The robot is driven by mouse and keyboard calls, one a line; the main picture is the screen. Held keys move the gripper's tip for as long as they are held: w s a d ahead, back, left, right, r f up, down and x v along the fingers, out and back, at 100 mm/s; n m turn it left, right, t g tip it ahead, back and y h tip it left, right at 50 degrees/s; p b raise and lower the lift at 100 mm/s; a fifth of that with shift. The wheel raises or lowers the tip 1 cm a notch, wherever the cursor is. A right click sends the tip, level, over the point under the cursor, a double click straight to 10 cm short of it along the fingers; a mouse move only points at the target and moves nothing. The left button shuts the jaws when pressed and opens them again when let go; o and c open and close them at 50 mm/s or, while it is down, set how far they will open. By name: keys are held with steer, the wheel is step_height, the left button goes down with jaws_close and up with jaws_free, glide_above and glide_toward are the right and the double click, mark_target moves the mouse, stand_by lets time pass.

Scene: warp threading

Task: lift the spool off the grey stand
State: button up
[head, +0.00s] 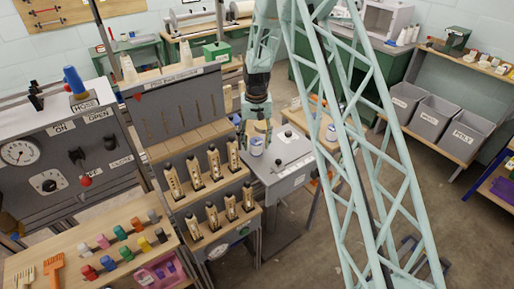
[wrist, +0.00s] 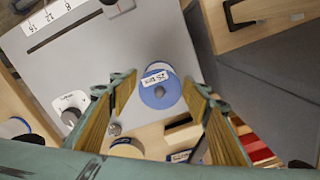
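The spool (head: 256,147) is white with a blue band and sits at the back left of the grey stand (head: 288,180). My gripper (head: 257,128) points down directly above the spool. In the wrist view its two yellowish finger pads (wrist: 158,95) stand apart to the left and right of the spool, with a visible gap on each side. The gripper is open and empty. The exact fingertip height is unclear.
The stand's top carries a dark handle (head: 280,163) and a white knob plate (wrist: 70,105). A rack with several upright bobbins (head: 213,160) stands close on the left. Another white spool (head: 331,132) is on a wooden table to the right. Grey bins (head: 437,115) are farther right.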

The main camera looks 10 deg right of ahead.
steer(key=c, duration=0.6)
steer(key=shift+r, duration=0.15)
steer(key=shift+c, duration=0.2)
steer(key=shift+r+p, duration=2.1)
steer(key=shift+r, duration=3.25)
